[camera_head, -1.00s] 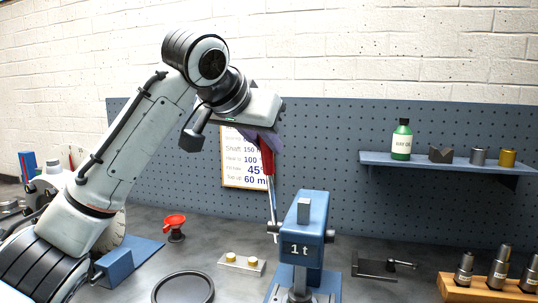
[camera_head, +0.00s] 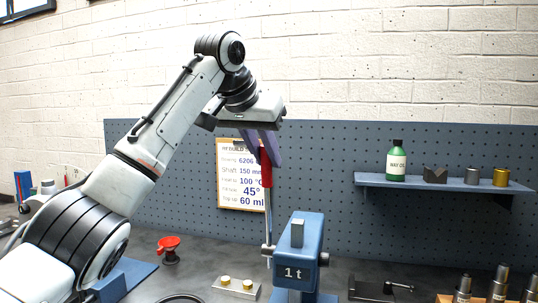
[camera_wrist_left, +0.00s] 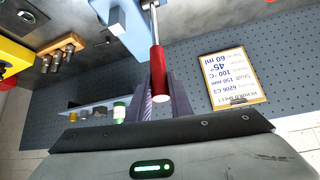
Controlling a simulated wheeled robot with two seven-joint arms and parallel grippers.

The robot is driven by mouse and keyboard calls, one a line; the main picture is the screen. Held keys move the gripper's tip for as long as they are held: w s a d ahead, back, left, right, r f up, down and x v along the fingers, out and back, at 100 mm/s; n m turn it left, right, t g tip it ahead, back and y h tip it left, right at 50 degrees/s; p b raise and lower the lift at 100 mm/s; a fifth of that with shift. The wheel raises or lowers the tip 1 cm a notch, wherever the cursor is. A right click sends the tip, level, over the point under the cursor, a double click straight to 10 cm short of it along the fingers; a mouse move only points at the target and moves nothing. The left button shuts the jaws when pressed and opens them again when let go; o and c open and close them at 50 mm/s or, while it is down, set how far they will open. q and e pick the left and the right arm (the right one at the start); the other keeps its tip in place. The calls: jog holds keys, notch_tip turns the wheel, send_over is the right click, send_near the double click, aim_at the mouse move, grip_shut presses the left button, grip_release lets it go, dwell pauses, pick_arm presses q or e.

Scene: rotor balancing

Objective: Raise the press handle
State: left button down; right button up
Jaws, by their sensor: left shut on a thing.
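The blue arbor press (camera_head: 312,243), marked "1t", stands on the bench right of the picture's middle. Its press handle (camera_head: 267,218) is a metal lever on the press's left side, pointing up and nearly upright, with a red grip (camera_head: 266,172) at the top. My left gripper (camera_head: 269,150) comes down from above and is shut on the red grip. In the left wrist view the red grip (camera_wrist_left: 161,72) runs between the purple-grey fingers (camera_wrist_left: 164,100), its end toward the camera. My right gripper is not in view.
A shelf (camera_head: 450,185) with a green bottle (camera_head: 396,161) and metal parts is on the pegboard at right. A spec sheet (camera_head: 236,185) hangs behind the handle.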

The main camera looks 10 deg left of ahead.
pick_arm(q)
jog(key=shift+r, duration=0.2)
jog(key=c, duration=1.8)
grip_release()
jog(key=shift+w, duration=0.1)
jog(key=shift+o, duration=0.9)
jog(key=shift+w+f, duration=0.15)
jog(key=b+v, duration=0.1)
jog(key=v, duration=0.9)
